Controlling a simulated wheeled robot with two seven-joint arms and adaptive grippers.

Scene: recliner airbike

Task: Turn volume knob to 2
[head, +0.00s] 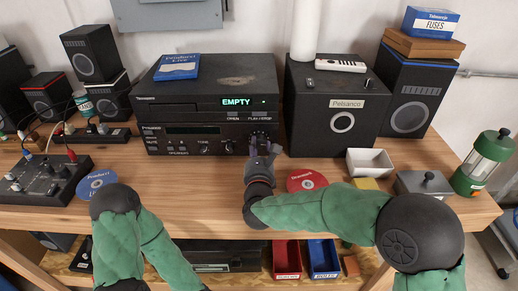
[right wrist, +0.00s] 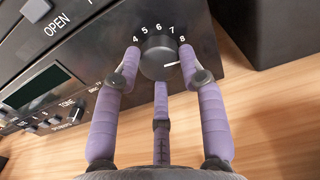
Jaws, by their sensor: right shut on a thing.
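In the head view the right gripper (head: 262,150) covers most of the knob. My left arm shows at lower left, but its gripper is out of view.
The player's display (head: 236,102) reads EMPTY. A speaker marked Pelsanco (head: 340,115) stands to its right. Bare wood lies in front of the player.

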